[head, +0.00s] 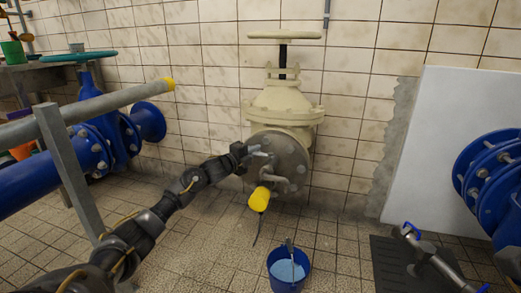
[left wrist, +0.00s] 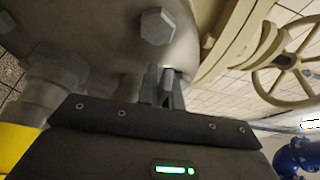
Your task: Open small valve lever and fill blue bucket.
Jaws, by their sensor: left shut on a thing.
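A round grey flange cover (head: 285,160) closes the front of the large cream valve, with a small grey valve lever (head: 261,154) at its upper left. My left gripper (head: 244,153) is shut on the lever, at the left edge of the cover. In the left wrist view its fingers (left wrist: 163,88) are close together below a large bolt head; they largely hide what they hold. A yellow-ended outlet (head: 260,199) hangs under the cover. The blue bucket (head: 273,280) stands on the floor below and right of it, with a light blue inside and a grey handled object in it.
The cream valve (head: 283,102) has a handwheel (head: 285,35) on top. Blue flanged pipes (head: 88,150) stand left, with a grey rail (head: 85,113) in front. A white panel (head: 445,150) and dark floor grate (head: 395,262) are at right.

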